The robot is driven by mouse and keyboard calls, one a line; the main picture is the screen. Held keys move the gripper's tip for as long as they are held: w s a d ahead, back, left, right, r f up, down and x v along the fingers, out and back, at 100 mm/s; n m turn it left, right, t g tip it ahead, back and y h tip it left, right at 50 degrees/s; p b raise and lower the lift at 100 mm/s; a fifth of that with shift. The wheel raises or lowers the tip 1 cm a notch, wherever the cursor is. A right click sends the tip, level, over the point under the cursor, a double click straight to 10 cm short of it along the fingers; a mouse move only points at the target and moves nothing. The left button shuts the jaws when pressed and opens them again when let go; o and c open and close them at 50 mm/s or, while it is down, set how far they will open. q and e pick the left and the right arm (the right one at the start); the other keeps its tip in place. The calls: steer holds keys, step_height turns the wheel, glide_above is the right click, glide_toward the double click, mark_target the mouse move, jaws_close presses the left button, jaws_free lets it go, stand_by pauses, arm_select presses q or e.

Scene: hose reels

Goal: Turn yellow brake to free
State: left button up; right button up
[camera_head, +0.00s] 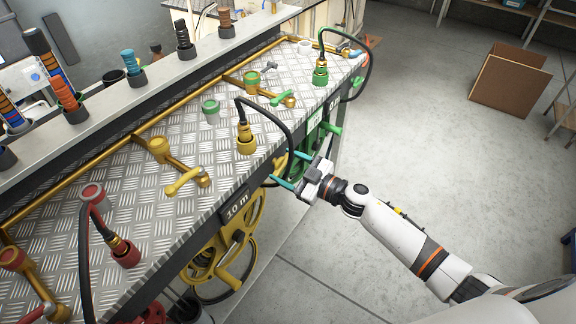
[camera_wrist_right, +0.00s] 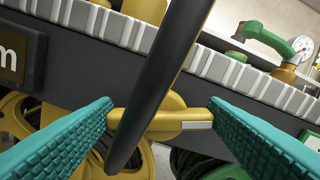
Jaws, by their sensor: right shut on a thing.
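The yellow brake (camera_wrist_right: 180,122) is a bar with a rounded hub on the dark front edge of the bench, seen in the right wrist view. It lies about level, with a pale mark on its right end. My right gripper (camera_wrist_right: 162,108) has its teal fingers on either side of the bar and is shut on it. A black hose (camera_wrist_right: 165,75) crosses in front and hides part of the brake. In the head view my right gripper (camera_head: 286,170) is at the bench edge, and the brake is hard to make out there. My left gripper is not in view.
The yellow reel (camera_head: 206,262) hangs below the edge beside a "10 m" label (camera_head: 236,207). A yellow valve handle (camera_head: 184,183) and yellow hose nozzle (camera_head: 246,139) are on the treadplate top. The green reel's parts (camera_head: 331,129) lie farther along. Open floor is at right.

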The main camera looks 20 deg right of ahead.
steer(key=n, duration=0.3)
steer(key=shift+f, duration=0.1)
steer(key=n, duration=0.3)
steer(key=shift+n+b, duration=0.3)
steer(key=shift+b, duration=0.1)
steer(key=shift+s+a+f+n+b, duration=0.1)
steer(key=shift+n+b, duration=0.45)
steer(key=shift+n, duration=1.25)
steer(key=shift+f+n+b, duration=0.1)
steer(key=shift+n+b, duration=0.4)
steer(key=shift+n, duration=1.3)
steer(key=o, duration=1)
